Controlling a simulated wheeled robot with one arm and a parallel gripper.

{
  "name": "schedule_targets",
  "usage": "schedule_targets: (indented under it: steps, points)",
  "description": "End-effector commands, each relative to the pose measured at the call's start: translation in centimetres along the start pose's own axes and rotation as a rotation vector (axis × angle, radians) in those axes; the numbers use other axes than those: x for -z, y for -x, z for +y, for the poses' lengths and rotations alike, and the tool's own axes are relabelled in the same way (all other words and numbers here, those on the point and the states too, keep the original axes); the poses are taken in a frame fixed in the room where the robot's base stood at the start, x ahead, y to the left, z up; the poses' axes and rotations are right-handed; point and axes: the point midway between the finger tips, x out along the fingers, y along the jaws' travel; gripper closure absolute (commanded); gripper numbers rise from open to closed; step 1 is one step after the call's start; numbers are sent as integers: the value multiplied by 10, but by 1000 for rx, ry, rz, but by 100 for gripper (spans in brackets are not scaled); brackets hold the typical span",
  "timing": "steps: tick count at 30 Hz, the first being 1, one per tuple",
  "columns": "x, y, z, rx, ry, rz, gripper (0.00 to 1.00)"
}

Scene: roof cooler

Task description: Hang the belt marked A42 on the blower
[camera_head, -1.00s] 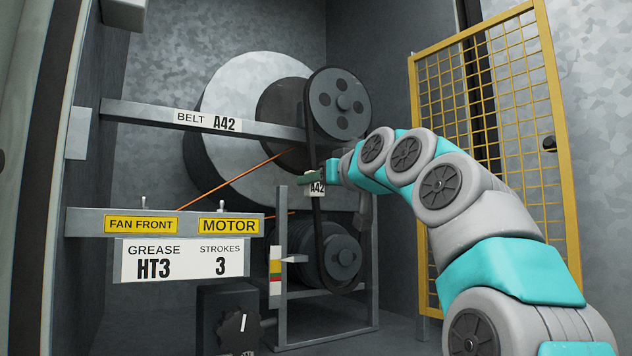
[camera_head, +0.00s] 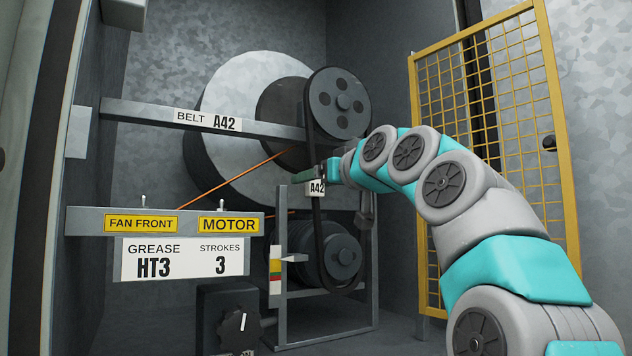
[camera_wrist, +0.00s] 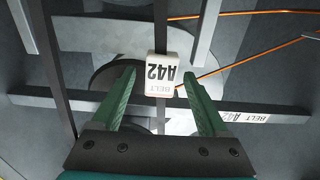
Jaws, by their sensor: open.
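The black belt (camera_head: 319,240) runs from the upper blower pulley (camera_head: 338,103) down to the lower motor pulley (camera_head: 341,257). Its white tag marked A42 (camera_head: 317,188) sits on the near strand, and it also shows in the wrist view (camera_wrist: 161,75). My gripper (camera_head: 318,174) is at the tag's height, beside the belt. In the wrist view my green fingers (camera_wrist: 159,78) stand apart on either side of the tag, with gaps to both. How fully the belt sits in the pulley grooves cannot be told.
A grey bar labelled BELT A42 (camera_head: 208,121) crosses behind the belt. A yellow mesh door (camera_head: 484,130) is open at right. Thin orange lines (camera_head: 232,179) cross the middle.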

Motion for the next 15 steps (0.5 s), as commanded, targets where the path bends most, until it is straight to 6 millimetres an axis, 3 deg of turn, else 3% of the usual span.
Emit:
schedule_targets:
  steps: [15]
  points:
    - [0, 61, 0, 0, 1, 2, 23]
